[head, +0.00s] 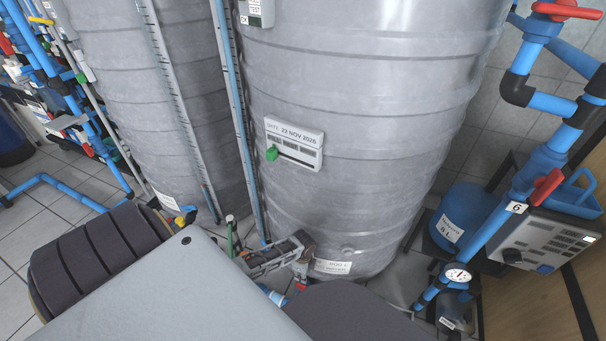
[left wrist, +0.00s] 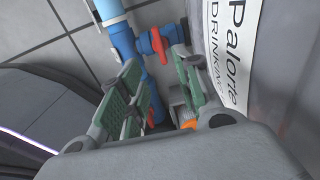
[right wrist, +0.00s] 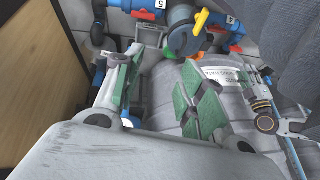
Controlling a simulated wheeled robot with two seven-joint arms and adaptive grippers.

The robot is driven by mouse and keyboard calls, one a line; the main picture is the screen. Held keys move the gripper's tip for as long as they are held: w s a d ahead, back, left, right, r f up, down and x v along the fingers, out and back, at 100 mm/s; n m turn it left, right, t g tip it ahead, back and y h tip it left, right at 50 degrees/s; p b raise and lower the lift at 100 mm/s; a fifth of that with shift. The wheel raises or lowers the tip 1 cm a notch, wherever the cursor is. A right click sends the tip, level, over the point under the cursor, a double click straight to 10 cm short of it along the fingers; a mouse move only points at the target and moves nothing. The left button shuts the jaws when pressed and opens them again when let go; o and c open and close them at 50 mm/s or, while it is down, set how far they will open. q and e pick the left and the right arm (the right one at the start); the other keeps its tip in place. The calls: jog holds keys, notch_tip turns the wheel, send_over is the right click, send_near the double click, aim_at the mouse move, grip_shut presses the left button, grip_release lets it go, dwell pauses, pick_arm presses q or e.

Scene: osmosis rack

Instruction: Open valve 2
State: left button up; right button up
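A valve with a red handle (left wrist: 158,43) sits on a blue pipe (left wrist: 122,40) beside a grey tank, just beyond my left gripper's fingertips in the left wrist view. No number shows on it, so I cannot tell whether it is valve 2. My left gripper (left wrist: 156,62) is open, its green-padded fingers apart; I cannot tell whether either touches the pipe. In the head view my left gripper (head: 278,258) is low at the big tank's foot, near a red part (head: 301,285). My right gripper (right wrist: 162,72) is open and empty.
The big grey tank (head: 350,90) fills the head view's middle. At right are a valve labelled 6 (head: 546,187), a gauge (head: 458,275) and a blue container (head: 462,218). The right wrist view shows labels 5 (right wrist: 159,4) and 4 (right wrist: 231,18) and a yellow handle (right wrist: 200,20).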

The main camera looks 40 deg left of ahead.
pick_arm(q)
jog(key=b, duration=0.4)
send_over(303, 285)
notch_tip(303, 285, down, 7)
jog(key=shift+s+r, duration=0.1)
jog(key=shift+r, duration=0.1)
jog(key=shift+f+b, duration=1.4)
jog(key=shift+f, duration=1.35)
pick_arm(e)
notch_tip(303, 285, down, 10)
jog(key=a+t+y, duration=0.1)
jog(key=a+t, duration=0.1)
jog(key=shift+w+f+m+y, duration=0.25)
jog(key=shift+w+m+y, duration=0.05)
jog(key=shift+w+m, duration=0.1)
jog(key=shift+a, duration=0.1)
pick_arm(q)
grip_shut()
